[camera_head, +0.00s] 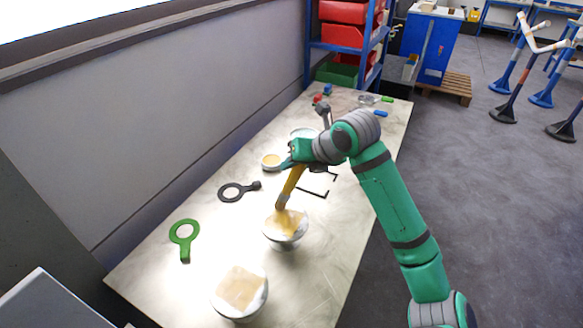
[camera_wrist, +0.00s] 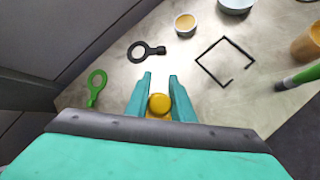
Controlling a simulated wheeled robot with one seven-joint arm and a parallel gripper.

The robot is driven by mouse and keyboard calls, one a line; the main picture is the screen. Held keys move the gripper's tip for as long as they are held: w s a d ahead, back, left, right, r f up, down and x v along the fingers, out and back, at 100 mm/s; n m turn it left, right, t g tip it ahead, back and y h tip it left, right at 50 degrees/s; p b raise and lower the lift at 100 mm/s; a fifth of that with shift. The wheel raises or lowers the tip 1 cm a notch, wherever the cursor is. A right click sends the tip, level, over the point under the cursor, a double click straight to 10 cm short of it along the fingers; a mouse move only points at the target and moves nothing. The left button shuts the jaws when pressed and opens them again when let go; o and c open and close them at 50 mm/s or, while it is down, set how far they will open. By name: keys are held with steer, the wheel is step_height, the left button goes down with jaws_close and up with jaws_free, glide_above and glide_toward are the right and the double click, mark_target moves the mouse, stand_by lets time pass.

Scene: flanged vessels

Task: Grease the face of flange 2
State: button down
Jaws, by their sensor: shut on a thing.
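My gripper (camera_head: 297,166) is shut on the yellow handle of a brush (camera_head: 291,186), which points down. In the wrist view my fingers (camera_wrist: 160,92) close around the round yellow handle end (camera_wrist: 159,104). The brush's lower end is at the face of the middle flanged vessel (camera_head: 287,228), which has a yellowish layer on it; whether it touches is unclear. A second flanged vessel (camera_head: 240,292) stands nearer, with a tan, squarish patch on its face. No number shows on either. A small tin with orange-yellow contents (camera_head: 271,161) stands behind, also in the wrist view (camera_wrist: 185,24).
A black ring tool (camera_head: 238,191) and a green ring tool (camera_head: 184,239) lie on the bench's left. A thin black square frame (camera_head: 318,192) lies right of the brush. Red bins (camera_head: 343,35) fill a far shelf. The bench's front right is bare.

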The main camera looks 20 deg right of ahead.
steer(key=shift+w+d, duration=0.85)
steer(key=shift+s, duration=0.1)
steer(key=shift+s+a, duration=1.3)
steer(key=shift+a, duration=0.1)
steer(key=shift+r, duration=3)
step_height(320, 180, up, 3)
steer(key=shift+f, duration=0.2)
